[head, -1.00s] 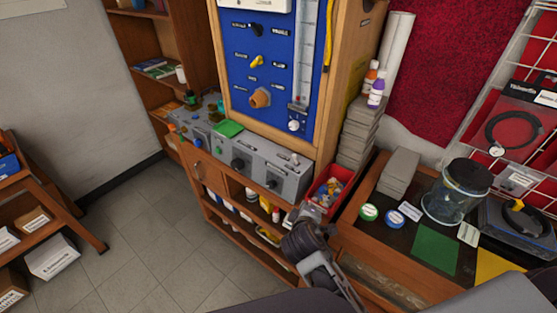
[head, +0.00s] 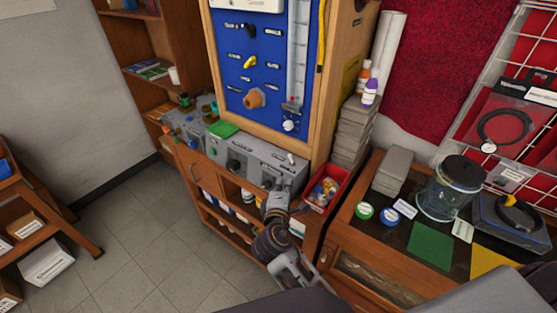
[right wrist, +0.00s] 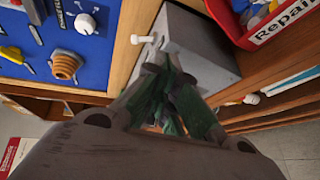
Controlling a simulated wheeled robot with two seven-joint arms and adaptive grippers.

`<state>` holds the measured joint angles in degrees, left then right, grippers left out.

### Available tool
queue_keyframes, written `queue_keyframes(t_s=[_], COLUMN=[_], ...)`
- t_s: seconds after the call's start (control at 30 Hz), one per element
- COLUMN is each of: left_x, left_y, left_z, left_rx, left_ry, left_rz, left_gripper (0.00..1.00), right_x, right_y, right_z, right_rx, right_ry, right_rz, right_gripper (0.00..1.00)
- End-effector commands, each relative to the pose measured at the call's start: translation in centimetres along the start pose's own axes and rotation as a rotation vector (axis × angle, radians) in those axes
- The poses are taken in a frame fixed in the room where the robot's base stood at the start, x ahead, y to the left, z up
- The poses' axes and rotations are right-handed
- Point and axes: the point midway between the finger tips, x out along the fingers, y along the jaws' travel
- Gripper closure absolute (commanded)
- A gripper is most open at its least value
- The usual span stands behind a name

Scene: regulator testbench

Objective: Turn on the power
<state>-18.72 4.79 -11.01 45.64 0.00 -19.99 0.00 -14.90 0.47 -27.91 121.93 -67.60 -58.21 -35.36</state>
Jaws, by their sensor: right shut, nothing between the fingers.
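The blue panel (head: 262,65) stands in a wooden frame, with a black knob (head: 249,31), a yellow lever (head: 250,63) and an orange knob (head: 254,97). Below it, a row of grey boxes (head: 235,158) sits on the shelf top. A white switch (right wrist: 145,39) sticks out of the rightmost grey box; it also shows in the head view (head: 291,158). My right gripper (head: 276,197) is shut and empty in front of that box, below the switch. In the right wrist view its fingers (right wrist: 160,75) are close together near the box. My left gripper is not in view.
A red bin (head: 322,192) with small parts stands just right of the gripper. A wooden bench with a glass jar (head: 450,188) is farther right. The shelf below the boxes holds several small items. The floor (head: 140,235) at left is clear.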

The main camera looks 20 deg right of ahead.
Motion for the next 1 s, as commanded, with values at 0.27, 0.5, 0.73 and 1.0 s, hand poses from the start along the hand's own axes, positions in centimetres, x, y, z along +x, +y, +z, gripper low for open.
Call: queue_keyframes(t_s=[0.27, 0.5, 0.73, 1.0], left_x=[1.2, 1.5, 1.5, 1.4], left_y=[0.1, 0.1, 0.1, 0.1], left_z=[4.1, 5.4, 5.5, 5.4], left_rx=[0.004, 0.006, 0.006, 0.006], left_ry=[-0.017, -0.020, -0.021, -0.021], left_rz=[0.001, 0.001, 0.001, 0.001], left_gripper=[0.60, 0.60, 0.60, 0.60], right_x=[-0.3, -0.5, -0.5, -0.2], right_y=[2.0, 2.6, 2.7, 2.7], right_z=[-1.9, -2.6, -2.6, -2.6], right_rx=[-0.101, -0.135, -0.137, -0.137], right_ry=[0.018, 0.024, 0.024, 0.023], right_rz=[0.091, 0.122, 0.124, 0.124], right_gripper=[1.00, 1.00, 1.00, 1.00])
